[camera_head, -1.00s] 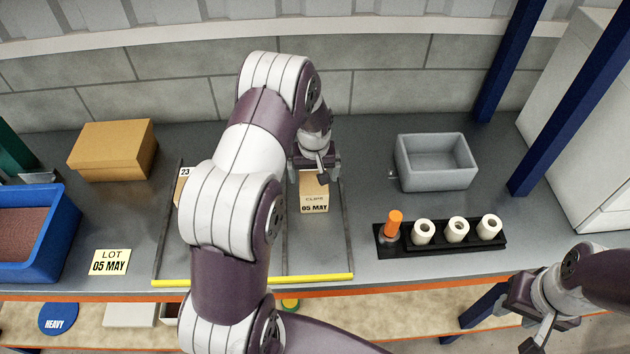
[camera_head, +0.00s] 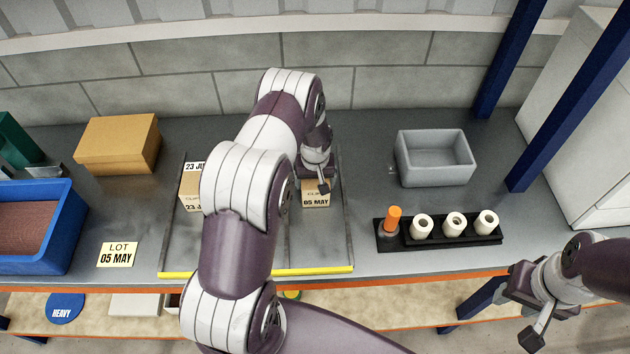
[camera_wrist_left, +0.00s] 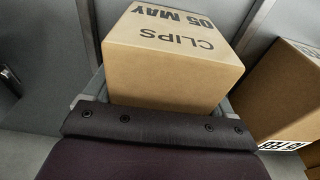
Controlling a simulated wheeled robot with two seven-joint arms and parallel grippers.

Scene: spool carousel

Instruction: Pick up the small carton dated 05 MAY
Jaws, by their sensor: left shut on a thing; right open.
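The small tan carton marked CLIPS 05 MAY (camera_head: 316,198) stands in the right lane of the yellow-edged rack on the bench. My left gripper (camera_head: 319,182) is over it and shut on it. In the left wrist view the carton (camera_wrist_left: 172,62) sits between the fingers, its printed top showing. The fingertips are mostly hidden, and I cannot tell whether the carton is clear of the surface. My right gripper (camera_head: 528,318) is open and empty at the lower right, in front of the bench.
Another tan carton (camera_head: 190,187), marked 23 JU, stands in the left lane, partly behind my left arm. A LOT 05 MAY card (camera_head: 117,255), a blue bin (camera_head: 62,225) and a larger tan box (camera_head: 118,144) are left. A grey tub (camera_head: 435,160) and black spool holder (camera_head: 440,242) are right.

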